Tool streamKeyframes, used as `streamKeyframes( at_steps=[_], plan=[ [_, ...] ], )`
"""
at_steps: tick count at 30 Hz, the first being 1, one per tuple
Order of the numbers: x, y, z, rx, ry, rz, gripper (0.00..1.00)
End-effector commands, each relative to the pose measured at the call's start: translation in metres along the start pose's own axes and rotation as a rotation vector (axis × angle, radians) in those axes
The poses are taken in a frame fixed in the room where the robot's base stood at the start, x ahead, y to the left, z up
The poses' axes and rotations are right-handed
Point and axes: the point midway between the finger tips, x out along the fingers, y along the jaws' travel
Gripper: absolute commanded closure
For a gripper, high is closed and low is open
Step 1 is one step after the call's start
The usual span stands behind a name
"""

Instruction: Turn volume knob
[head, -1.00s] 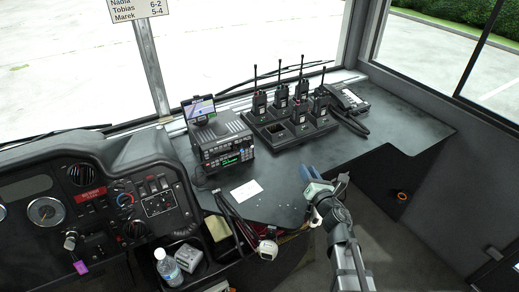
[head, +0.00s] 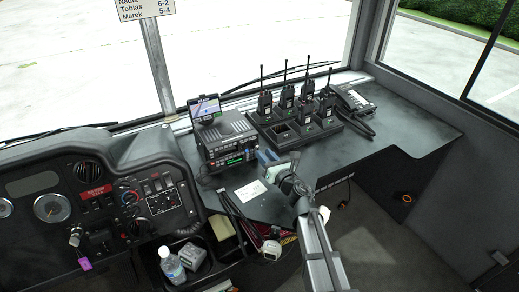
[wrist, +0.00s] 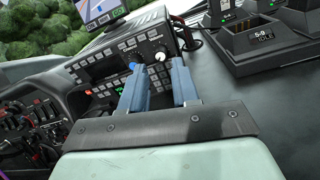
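A two-way radio stack (head: 226,133) stands on the dark dash shelf, with a lit green display on its lower unit. In the wrist view the radio front (wrist: 105,68) shows rows of buttons, a dark knob with a blue mark (wrist: 134,57) and a white-tipped knob (wrist: 160,57) near its right end. In the head view my gripper (head: 266,157) is just right of the radio.
A charger (head: 296,128) with several upright handheld radios stands right of the radio, with a phone handset (head: 353,99) beyond. A small screen (head: 204,107) sits on the radio. A white card (head: 250,190) lies in front. The shelf's right part is clear.

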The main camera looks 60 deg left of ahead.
Motion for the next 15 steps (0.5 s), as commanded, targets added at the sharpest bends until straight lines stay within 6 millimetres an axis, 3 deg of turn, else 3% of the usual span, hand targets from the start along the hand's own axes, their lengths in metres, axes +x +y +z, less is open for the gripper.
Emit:
streamKeyframes(
  at_steps=[1, 6, 15],
  plan=[
    [0.012, -0.002, 0.000, 0.000, 0.000, 0.000, 0.70],
    [0.033, -0.002, 0.000, 0.001, 0.000, -0.001, 0.70],
    [0.047, -0.001, 0.000, 0.001, 0.000, -0.001, 0.70]
  ],
)
